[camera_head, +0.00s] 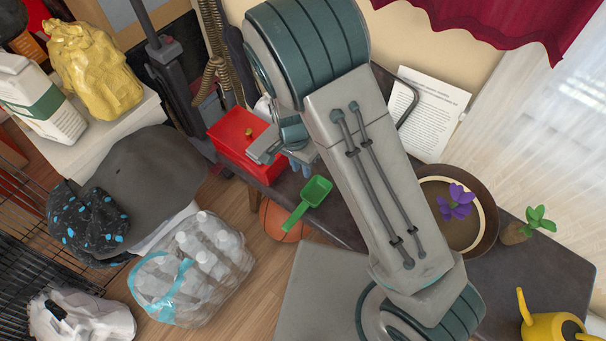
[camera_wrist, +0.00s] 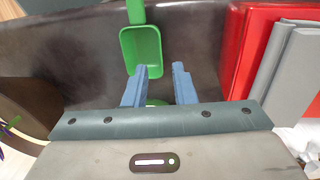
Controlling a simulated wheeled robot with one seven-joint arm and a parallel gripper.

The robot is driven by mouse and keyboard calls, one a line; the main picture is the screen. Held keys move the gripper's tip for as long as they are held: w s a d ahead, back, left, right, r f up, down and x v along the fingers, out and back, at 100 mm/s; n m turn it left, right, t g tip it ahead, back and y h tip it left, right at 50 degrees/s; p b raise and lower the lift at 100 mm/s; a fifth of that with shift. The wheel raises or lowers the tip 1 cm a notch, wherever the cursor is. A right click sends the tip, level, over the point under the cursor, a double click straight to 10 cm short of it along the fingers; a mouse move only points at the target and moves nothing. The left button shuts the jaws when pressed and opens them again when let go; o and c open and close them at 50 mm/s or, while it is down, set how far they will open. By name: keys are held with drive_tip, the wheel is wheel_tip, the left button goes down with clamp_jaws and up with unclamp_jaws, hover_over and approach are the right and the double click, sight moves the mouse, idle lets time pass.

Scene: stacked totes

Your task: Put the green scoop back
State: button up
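The green scoop (camera_head: 316,190) lies at the front edge of a dark table, its handle pointing down-left past the edge in the head view. In the wrist view, its bowl (camera_wrist: 142,52) is just beyond my fingertips and its handle runs out at the top. My gripper (camera_wrist: 161,72) is open, its two blue fingers apart with no scoop between them. A small green patch shows low between the fingers; I cannot tell what it is. In the head view my gripper (camera_head: 300,166) is partly hidden by my arm, between the scoop and a red box (camera_head: 238,142).
In the wrist view, the red box (camera_wrist: 262,38) and grey slabs stand close on the right. A brown bowl (camera_head: 480,240), a purple flower (camera_head: 456,203) and a small green plant (camera_head: 534,224) are at the right. An orange ball (camera_head: 283,224) lies below the table edge.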

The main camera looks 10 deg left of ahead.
drive_tip(key=w+d+r+n+y, duration=0.1)
drive_tip(key=d+r+n+y, duration=0.1)
drive_tip(key=d+r, duration=1.35)
drive_tip(key=s+d+r+n+t, duration=0.2)
drive_tip(key=s+d+r, duration=0.7)
drive_tip(key=d, duration=0.3)
drive_tip(key=shift+r+t, duration=0.3)
drive_tip(key=shift+r, duration=0.35)
drive_tip(key=shift+d, duration=0.1)
